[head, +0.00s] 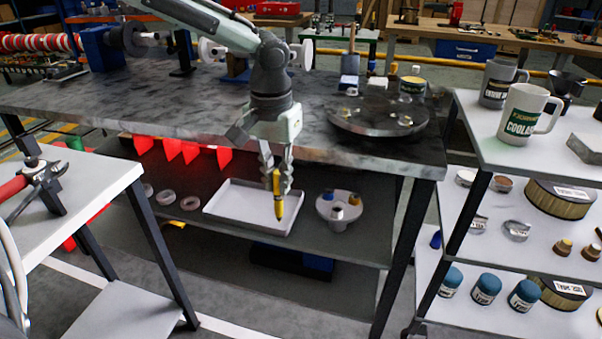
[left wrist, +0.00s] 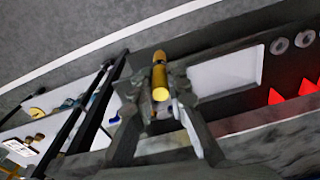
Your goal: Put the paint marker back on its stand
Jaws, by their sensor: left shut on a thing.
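The paint marker (head: 278,198) is a yellow stick, hanging upright with its lower end down. My left gripper (head: 275,182) is shut on it, in front of the dark workbench. In the left wrist view, the paint marker (left wrist: 160,72) sits between the fingers of my left gripper (left wrist: 160,95). A round white holder (head: 338,212) with small coloured pieces on top stands on the lower shelf, right of the marker; it may be the stand, but I cannot tell for sure. My right gripper is not in view.
A white tray (head: 232,221) lies on the lower shelf behind the marker, with pale rings (head: 190,203) to its left. Red flags (head: 183,151) hang under the bench's top edge. A round dark turntable (head: 378,117) stands on the bench. A shelf cart (head: 545,150) is at the right.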

